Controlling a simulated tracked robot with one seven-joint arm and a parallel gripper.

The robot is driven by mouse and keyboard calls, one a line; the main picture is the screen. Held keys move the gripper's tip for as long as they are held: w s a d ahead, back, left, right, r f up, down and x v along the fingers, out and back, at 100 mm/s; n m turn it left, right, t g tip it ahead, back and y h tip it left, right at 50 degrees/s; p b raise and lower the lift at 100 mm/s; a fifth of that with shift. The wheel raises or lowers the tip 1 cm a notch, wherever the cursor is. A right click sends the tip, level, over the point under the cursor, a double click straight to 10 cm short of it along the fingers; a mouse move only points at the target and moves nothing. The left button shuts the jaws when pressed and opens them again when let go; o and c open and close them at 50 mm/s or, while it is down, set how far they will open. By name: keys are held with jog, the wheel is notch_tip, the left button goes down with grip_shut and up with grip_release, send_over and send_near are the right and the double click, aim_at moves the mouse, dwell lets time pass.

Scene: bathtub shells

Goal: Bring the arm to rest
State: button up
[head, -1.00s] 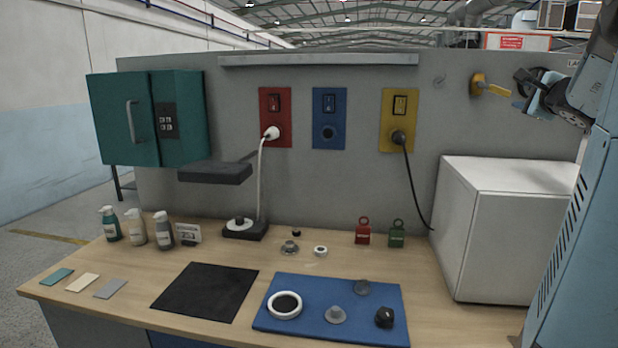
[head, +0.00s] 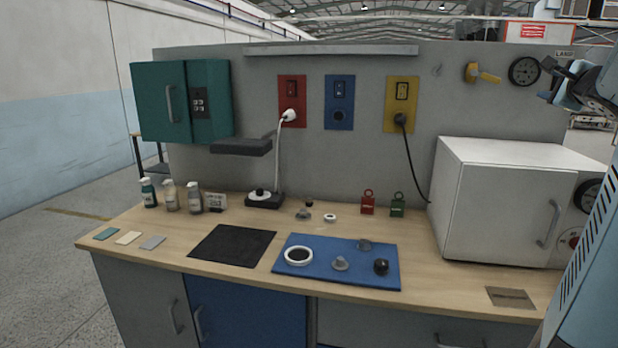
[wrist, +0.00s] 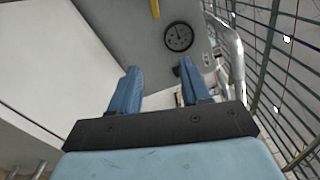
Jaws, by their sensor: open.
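My gripper (wrist: 160,85) shows in the wrist view with its two blue fingers spread apart and nothing between them. Beyond the fingers are the grey wall panel and a round black gauge (wrist: 179,36). In the head view my gripper (head: 548,80) is at the upper right edge, raised well above the bench and in front of the wall panel, close to the gauge (head: 524,71). Its fingertips are small and partly cut by the dark wrist parts there. It touches nothing that I can see.
A white oven-like box (head: 500,200) stands on the right of the wooden bench (head: 150,235), below my gripper. A yellow-handled valve (head: 482,73) sits on the wall left of the gripper. A blue mat (head: 330,277) with several small parts lies mid-bench. A teal cabinet (head: 165,103) hangs at left.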

jog(key=s+a+f+n+g+y, duration=0.25)
jog(key=a+n, duration=0.25)
jog(key=a, duration=0.5)
jog(key=s+a+f+n+g+y, duration=0.15)
jog(key=a+f+n+y, duration=0.25)
jog(key=a, duration=0.5)
jog(key=s+a+f+n+g+y, duration=0.25)
jog(key=a+n, duration=0.25)
jog(key=a, duration=0.5)
jog(key=s+a+f+n+g+h, duration=0.2)
jog(key=s+f+n, duration=0.3)
jog(key=s, duration=0.4)
jog(key=s+a+f+n+g+h, duration=0.2)
jog(key=s+f+n, duration=0.3)
jog(key=s+f, duration=0.3)
jog(key=shift+s+a+f+g, duration=0.3)
jog(key=shift+s+a+g, duration=0.35)
jog(key=shift+s+a, duration=0.4)
jog(key=shift+d, duration=0.1)
